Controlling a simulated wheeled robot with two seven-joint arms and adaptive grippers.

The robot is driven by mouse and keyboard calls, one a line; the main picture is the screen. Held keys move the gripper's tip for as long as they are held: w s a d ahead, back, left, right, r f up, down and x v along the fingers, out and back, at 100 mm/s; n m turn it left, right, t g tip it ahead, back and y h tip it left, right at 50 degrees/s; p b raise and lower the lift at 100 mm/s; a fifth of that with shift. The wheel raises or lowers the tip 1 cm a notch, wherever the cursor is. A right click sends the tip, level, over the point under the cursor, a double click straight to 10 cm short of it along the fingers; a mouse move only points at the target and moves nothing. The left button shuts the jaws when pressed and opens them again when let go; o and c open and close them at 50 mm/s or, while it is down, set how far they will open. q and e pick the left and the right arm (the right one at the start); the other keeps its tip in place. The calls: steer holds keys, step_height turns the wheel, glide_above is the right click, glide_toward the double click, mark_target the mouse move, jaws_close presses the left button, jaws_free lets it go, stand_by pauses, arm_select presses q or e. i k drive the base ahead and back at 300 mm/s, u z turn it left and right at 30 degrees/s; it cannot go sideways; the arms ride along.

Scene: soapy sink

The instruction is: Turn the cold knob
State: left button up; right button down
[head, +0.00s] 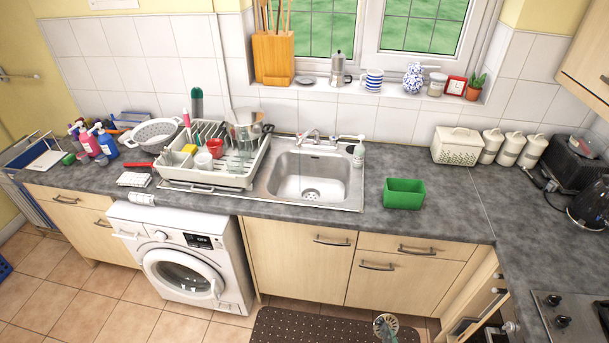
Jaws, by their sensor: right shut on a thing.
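The metal tap (311,137) stands behind the sink basin (309,176), with small knobs at its base. The cold knob is too small to tell apart from the other. My right gripper (386,329) shows only in part at the bottom edge, low in front of the cabinets and well away from the tap. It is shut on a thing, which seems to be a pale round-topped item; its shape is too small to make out. My left gripper is not in view.
A soap bottle (359,152) stands right of the tap. A dish rack (216,166) with dishes and a pot is at the left of the basin. A green tub (404,193) sits on the counter at the right. The counter front beside the tub is clear.

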mark_target(333, 139)
steer(key=u, duration=1.85)
steer(key=i, duration=2.15)
steer(key=z, duration=3.35)
